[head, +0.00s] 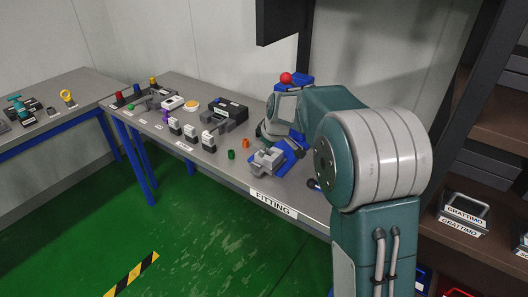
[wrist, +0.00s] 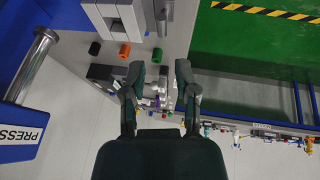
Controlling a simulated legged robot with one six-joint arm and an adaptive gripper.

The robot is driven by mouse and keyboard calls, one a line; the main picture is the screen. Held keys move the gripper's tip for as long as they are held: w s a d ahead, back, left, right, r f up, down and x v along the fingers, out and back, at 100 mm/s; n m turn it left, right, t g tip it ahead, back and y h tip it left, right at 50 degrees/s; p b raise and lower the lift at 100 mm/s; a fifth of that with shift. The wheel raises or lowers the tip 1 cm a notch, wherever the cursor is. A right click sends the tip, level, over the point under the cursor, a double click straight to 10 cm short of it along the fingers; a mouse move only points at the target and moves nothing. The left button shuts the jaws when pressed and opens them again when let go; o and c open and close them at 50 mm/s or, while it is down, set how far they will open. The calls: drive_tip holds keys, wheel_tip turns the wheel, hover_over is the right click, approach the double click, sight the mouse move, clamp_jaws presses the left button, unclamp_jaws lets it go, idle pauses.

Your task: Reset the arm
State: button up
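My gripper (wrist: 159,68) shows in the wrist view with its two dark fingers spread apart, and I see nothing held between them. Behind the fingers are the table and small fittings, some partly covered by the fingers. In the head view my teal and grey arm stands at the right and bends left over the table; I cannot make out the gripper's fingers there. The grey table (head: 222,172) carries a "FITTING" label (head: 273,204) on its front edge.
A green cylinder (head: 231,155) and an orange one (head: 246,143) stand near a grey vise-like block (head: 267,160). A blue press (wrist: 22,135) is close by at the wrist view's left. Shelves with bins (head: 466,213) stand at right. Green floor (head: 200,230) is clear.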

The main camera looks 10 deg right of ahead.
idle(0.3)
drive_tip(key=s+d+r+m, duration=0.1)
drive_tip(key=s+r+m, duration=0.1)
drive_tip(key=s+r, duration=0.45)
drive_tip(key=s+r+m, duration=0.2)
drive_tip(key=s+r, duration=0.2)
drive_tip(key=s, duration=0.6)
drive_tip(key=s+d+f+m+t+h, duration=0.1)
drive_tip(key=s+m, duration=0.4)
drive_tip(key=s, duration=1.5)
drive_tip(key=shift+d+f+h, duration=0.4)
drive_tip(key=shift+d+f, duration=0.05)
drive_tip(key=shift+d, duration=0.1)
